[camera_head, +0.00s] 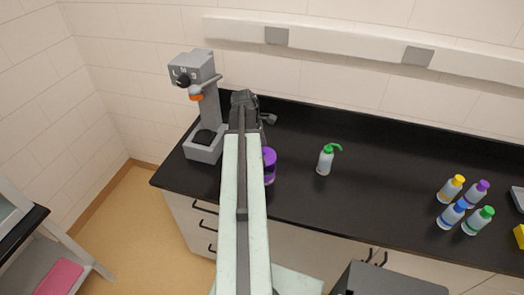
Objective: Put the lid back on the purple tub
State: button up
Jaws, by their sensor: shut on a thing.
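The purple tub (269,165) stands on the black bench, just right of my arm and near the bench's front edge. My arm hides its left part. My gripper (244,99) is at the far end of my arm, beyond the tub in the picture. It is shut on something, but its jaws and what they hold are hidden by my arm. I cannot make out a separate lid anywhere. A small grey part (269,118) shows just right of my gripper; I cannot tell what it belongs to.
A grey microscope-like instrument (204,105) stands left of my arm. A bottle with a green spout (326,160) stands right of the tub. Several colour-capped bottles (452,188) cluster at the right. The bench (385,160) is clear between them. A wall rail runs behind.

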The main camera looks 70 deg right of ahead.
jog(key=shift+w+a+b+x, duration=0.1)
jog(key=shift+w+b+x, duration=0.1)
jog(key=shift+b+x, duration=0.7)
jog(key=shift+w+a+b+x, duration=0.1)
jog(key=shift+w+b+x, duration=0.1)
jog(key=shift+b+x, duration=0.65)
jog(key=shift+w+a+b+x, duration=0.1)
jog(key=shift+w+b+x, duration=0.1)
jog(key=shift+b+x, duration=0.7)
jog(key=shift+d+f, duration=0.1)
jog(key=shift+f, duration=0.3)
jog(key=o, duration=1)
notch_tip(320, 180, up, 7)
jog(key=p, duration=0.7)
jog(key=shift+r, duration=0.1)
grip_shut()
dwell(0.3)
